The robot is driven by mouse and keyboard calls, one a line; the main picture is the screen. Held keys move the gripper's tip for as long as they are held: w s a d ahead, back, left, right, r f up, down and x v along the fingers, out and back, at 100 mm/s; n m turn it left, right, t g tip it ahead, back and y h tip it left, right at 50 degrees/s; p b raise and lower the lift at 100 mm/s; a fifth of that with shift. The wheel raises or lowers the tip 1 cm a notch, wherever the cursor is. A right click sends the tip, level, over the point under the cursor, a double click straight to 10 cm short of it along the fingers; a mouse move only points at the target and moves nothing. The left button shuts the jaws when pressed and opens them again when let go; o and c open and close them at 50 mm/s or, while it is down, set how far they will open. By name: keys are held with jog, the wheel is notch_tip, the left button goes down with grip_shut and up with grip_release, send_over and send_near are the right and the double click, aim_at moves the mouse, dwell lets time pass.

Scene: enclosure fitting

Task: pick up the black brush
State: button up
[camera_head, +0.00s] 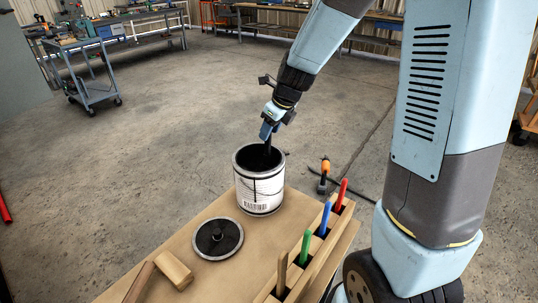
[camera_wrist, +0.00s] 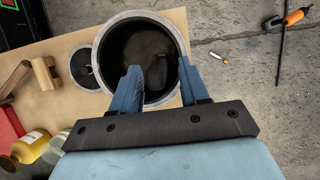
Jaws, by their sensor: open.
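A grey can (camera_head: 260,190) with a white label stands open on the wooden table. My gripper (camera_head: 267,137) is above the can's opening, with blue fingers pointing down. In the wrist view, my gripper (camera_wrist: 160,80) is open, its fingers spread over the can's mouth, whose rim (camera_wrist: 104,58) shows around them. The can's inside is very dark. A thin dark shape (camera_head: 268,148) shows just below the fingers at the opening in the head view; I cannot tell whether it is the black brush. I cannot make out the brush clearly in either view.
A round lid (camera_head: 232,250) and a wooden mallet (camera_head: 173,268) lie left of the can. A wooden rack (camera_head: 318,262) holds upright red, blue, green and brown handles at the right. An orange-and-black tool (camera_head: 325,167) lies beyond.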

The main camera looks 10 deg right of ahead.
aim_at(268, 147)
jog(key=shift+x, duration=1.25)
grip_shut()
